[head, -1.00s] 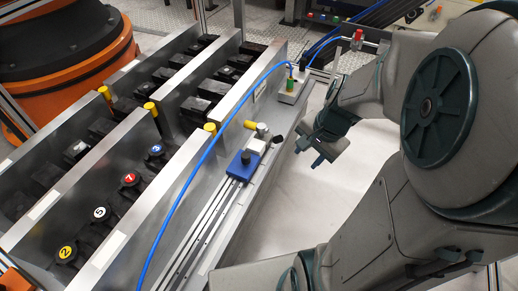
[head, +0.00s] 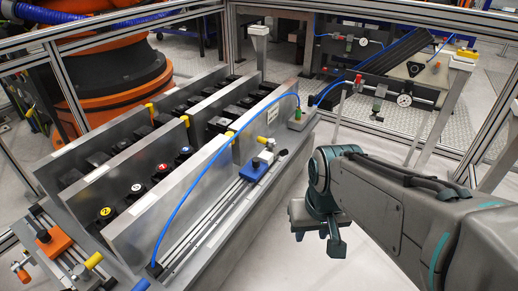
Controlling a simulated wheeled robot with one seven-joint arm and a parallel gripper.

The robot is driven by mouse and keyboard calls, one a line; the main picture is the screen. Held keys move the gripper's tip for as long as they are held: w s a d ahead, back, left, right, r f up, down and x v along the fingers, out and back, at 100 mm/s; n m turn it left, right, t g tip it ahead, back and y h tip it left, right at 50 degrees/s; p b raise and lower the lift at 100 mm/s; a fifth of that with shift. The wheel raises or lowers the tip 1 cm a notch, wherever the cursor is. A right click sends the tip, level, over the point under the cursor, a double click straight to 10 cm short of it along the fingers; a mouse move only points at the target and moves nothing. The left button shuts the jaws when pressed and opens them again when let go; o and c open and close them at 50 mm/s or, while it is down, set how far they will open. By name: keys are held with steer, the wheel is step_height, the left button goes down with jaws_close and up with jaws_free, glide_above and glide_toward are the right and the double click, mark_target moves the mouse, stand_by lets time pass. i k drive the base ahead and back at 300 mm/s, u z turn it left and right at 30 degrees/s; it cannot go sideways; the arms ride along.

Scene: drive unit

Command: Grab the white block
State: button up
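A small white block (head: 264,158) sits on the blue block (head: 253,172), which rests on a metal rail along the right side of the metal rack. My gripper (head: 318,238) is in the head view, to the right of and nearer than the white block, over the floor beyond the rack's edge. It points downward. Its two fingers look apart, with nothing seen between them. The white block is clear of the gripper and not touched by it.
The metal rack (head: 152,207) has upright plates and rows of black parts with numbered caps. A blue hose (head: 205,172) arches over it, left of the white block. A yellow-ended fitting (head: 272,143) stands close behind the block. Floor to the right is open.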

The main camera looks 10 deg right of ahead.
mark_target(267, 158)
steer(key=z, duration=0.85)
steer(key=i, duration=1.05)
steer(key=u, duration=0.7)
steer(key=i, duration=0.7)
steer(key=u, duration=0.7)
